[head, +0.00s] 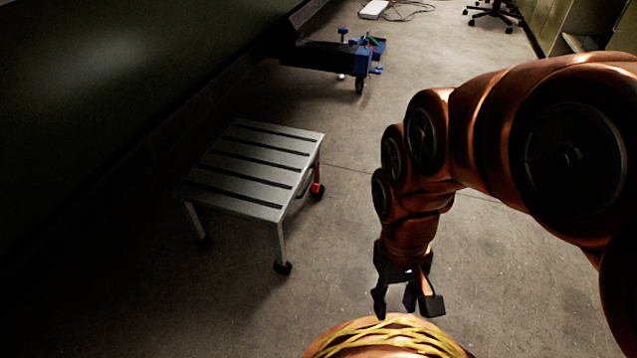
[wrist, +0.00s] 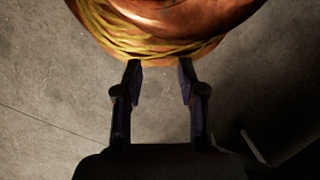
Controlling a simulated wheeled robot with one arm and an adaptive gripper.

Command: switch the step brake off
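A grey slatted step (head: 250,172) stands upright on the floor left of centre in the head view, on legs with dark casters. A red part (head: 316,187) shows at its far right leg, just above a caster; I cannot tell the brake's setting. My gripper (head: 405,303) hangs pointing down to the right of the step, well apart from it. In the wrist view my gripper (wrist: 160,75) has its two fingers spread with nothing between them. The step is not clearly seen in the wrist view.
A dark wall (head: 110,90) runs along the left behind the step. A blue wheeled stand (head: 335,55) is at the back. An office chair (head: 493,14) and a white box (head: 374,9) with cables are farther off. Floor between the step and my arm is clear.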

